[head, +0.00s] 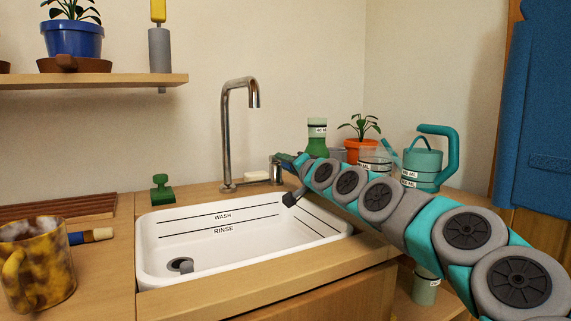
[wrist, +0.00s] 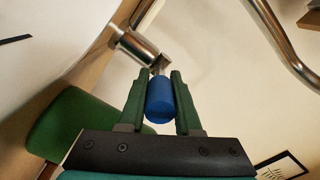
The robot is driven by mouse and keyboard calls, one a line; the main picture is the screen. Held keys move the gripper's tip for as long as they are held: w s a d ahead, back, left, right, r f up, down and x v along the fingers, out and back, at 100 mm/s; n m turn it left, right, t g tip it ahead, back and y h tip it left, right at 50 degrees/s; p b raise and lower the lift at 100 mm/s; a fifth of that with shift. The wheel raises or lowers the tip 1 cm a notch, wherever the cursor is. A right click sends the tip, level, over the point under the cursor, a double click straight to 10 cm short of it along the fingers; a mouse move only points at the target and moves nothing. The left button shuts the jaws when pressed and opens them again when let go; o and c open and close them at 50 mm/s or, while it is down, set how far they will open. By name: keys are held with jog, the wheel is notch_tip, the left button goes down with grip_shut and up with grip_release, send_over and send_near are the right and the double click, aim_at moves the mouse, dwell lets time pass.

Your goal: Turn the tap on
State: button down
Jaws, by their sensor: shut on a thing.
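The chrome tap (head: 228,130) rises behind the white sink (head: 165,262), its hooked spout over the basin. No water stream shows from the spout. The tap's metal valve body (head: 276,170) stands right of the spout; it also shows in the wrist view (wrist: 133,48), with a blue-ended lever (wrist: 159,100). My gripper (wrist: 158,88) has its two green fingers on either side of the blue lever end and is shut on it. In the head view my arm reaches in from the right, and the fingers are mostly hidden there.
A soap bar (head: 256,176) lies by the tap. A green stamp-like object (head: 161,188) stands left of it. A plant in an orange pot (head: 361,149) and a teal watering can (head: 422,165) stand behind my arm. A mottled mug (head: 40,265) is at front left.

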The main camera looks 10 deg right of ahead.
dwell(0.7)
jog(key=r+g+p, duration=0.1)
jog(key=p, duration=0.2)
jog(key=shift+d+r, duration=0.1)
jog(key=shift+r, duration=0.05)
jog(key=shift+w+r+g+h+p, duration=0.1)
jog(key=shift+r+g+h+p, duration=0.3)
jog(key=shift+p, duration=0.6)
jog(key=shift+f+g+p, duration=0.25)
jog(key=shift+g+p, duration=0.05)
jog(key=shift+g, duration=0.1)
jog(key=shift+f, duration=0.1)
jog(key=c, duration=0.6)
grip_release()
jog(key=v, duration=0.7)
jog(key=shift+s, duration=0.35)
